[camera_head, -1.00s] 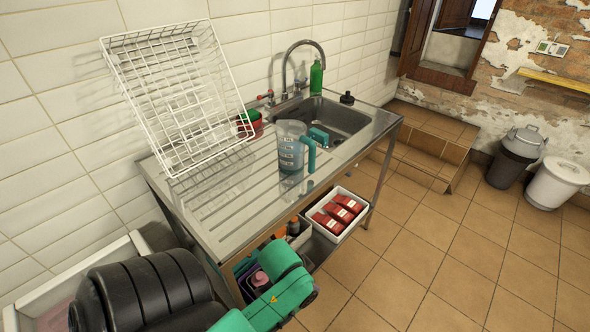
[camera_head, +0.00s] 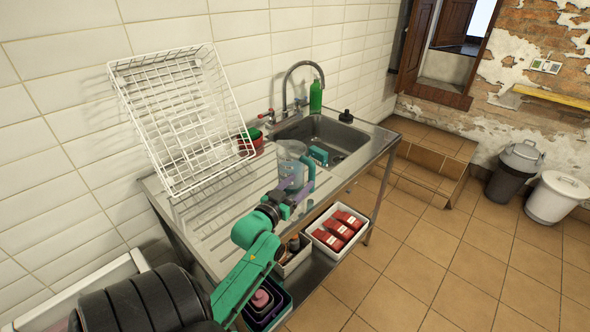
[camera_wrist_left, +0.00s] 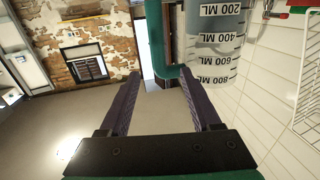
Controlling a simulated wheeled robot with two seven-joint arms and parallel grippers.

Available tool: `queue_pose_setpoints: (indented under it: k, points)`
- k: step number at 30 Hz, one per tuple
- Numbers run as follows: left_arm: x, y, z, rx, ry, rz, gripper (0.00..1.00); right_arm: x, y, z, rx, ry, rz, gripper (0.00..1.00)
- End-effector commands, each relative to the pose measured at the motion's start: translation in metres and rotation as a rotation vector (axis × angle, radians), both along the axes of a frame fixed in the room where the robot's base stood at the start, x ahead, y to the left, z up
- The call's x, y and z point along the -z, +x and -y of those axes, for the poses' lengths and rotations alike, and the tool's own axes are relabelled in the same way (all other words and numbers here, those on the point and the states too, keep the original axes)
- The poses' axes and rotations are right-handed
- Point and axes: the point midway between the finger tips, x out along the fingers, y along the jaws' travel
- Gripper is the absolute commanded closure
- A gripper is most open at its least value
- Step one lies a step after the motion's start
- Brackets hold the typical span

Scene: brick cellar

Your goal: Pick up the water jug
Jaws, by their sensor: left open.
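The water jug (camera_head: 289,168) is a clear measuring jug with a teal handle, upright on the steel drainboard by the sink. It also shows upside down in the left wrist view (camera_wrist_left: 215,40), with dark ML markings and bluish liquid. My left gripper (camera_head: 295,186) is at the jug's near side, close to the handle. In the left wrist view its dark purple fingers (camera_wrist_left: 160,74) are open, with the teal handle (camera_wrist_left: 156,35) ahead of the gap between the tips. I cannot tell whether a finger touches the handle. My right gripper is not in view.
A white wire rack (camera_head: 180,120) leans beside the jug against the tiled wall. The sink (camera_head: 335,138), tap (camera_head: 286,88) and green bottle (camera_head: 316,97) are behind. A white bin with red packets (camera_head: 325,240) is on the shelf below.

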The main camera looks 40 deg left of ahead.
Motion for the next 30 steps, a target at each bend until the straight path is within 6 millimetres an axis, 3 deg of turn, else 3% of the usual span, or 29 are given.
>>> queue_pose_setpoints:
  k: [12, 20, 22, 25, 26, 30]
  points:
    - [0.0, 0.069, -0.012, 0.002, 0.0, 0.001, 0.36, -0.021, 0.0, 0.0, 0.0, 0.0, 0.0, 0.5]
    - [0.004, 0.077, -0.013, 0.002, 0.002, -0.001, 0.36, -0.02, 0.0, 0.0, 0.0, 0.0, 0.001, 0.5]
    - [0.004, 0.077, -0.013, 0.002, 0.001, -0.001, 0.55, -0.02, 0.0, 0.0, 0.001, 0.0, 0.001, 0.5]
    - [0.004, 0.077, -0.013, 0.002, 0.001, -0.002, 0.93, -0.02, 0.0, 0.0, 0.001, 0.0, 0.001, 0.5]
    - [0.004, 0.077, -0.013, 0.002, 0.001, -0.002, 1.0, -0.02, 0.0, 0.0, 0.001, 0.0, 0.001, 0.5]
    - [0.003, 0.077, -0.013, 0.002, 0.001, -0.001, 1.0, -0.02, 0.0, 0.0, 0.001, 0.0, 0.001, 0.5]
